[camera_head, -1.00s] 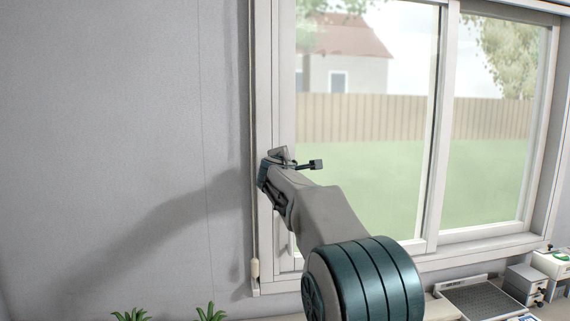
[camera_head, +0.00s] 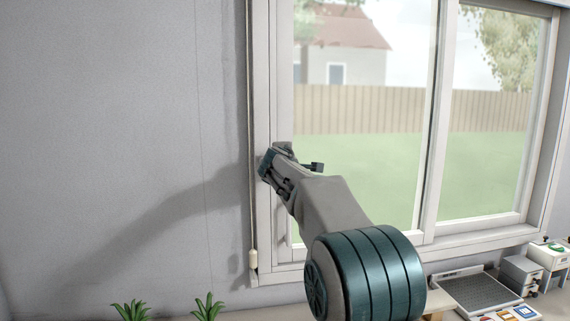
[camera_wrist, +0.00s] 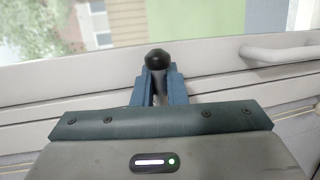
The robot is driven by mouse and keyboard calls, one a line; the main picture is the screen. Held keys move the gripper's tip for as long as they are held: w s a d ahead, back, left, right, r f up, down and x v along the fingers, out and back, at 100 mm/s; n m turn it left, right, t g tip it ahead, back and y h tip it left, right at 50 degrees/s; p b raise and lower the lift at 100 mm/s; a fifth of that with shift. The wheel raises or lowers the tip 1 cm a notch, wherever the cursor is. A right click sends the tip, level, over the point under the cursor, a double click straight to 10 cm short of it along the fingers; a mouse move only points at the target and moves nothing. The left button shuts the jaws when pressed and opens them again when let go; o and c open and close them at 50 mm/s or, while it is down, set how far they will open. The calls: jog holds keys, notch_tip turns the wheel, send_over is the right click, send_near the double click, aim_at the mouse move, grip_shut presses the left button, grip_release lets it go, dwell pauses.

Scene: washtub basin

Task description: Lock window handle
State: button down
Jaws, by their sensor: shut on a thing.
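The black rounded end of the window handle (camera_wrist: 157,57) sits between my fingertips in the wrist view. My gripper (camera_wrist: 158,75) is shut on it, with one blue finger on each side. In the head view my gripper (camera_head: 280,152) is at the left side frame of the window (camera_head: 285,95). My own wrist and arm hide most of the handle there, and its lock position cannot be told.
A white pull handle (camera_wrist: 280,49) is fixed to the frame, right of my gripper in the wrist view. A cord (camera_head: 251,200) hangs left of the window. Plants (camera_head: 208,307) and boxes (camera_head: 522,272) stand below.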

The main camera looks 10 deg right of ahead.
jog(key=c, duration=1.5)
grip_release()
jog(key=b+v, duration=0.5)
jog(key=v, duration=0.8)
jog(key=shift+s+a, duration=0.15)
jog(key=shift+s, duration=0.25)
jog(key=s+d+f+m+g+y, duration=0.1)
jog(key=s+f+m+g, duration=0.3)
jog(key=s+f, duration=0.7)
jog(key=s+f+m+g+y, duration=0.1)
jog(key=s+f+m+g, duration=0.2)
jog(key=s+f, duration=0.9)
jog(key=s+d+f+m+g+y, duration=0.1)
jog(key=s+f+m+g, duration=0.3)
jog(key=s+f+m, duration=0.4)
jog(key=shift+s+d+f+g+y, duration=0.15)
jog(key=shift+s+f+y, duration=0.1)
jog(key=shift+s+f, duration=0.85)
jog(key=shift+s+d+f+g+y, duration=0.15)
jog(key=shift+s+f+y, duration=0.1)
jog(key=shift+s+f, duration=0.85)
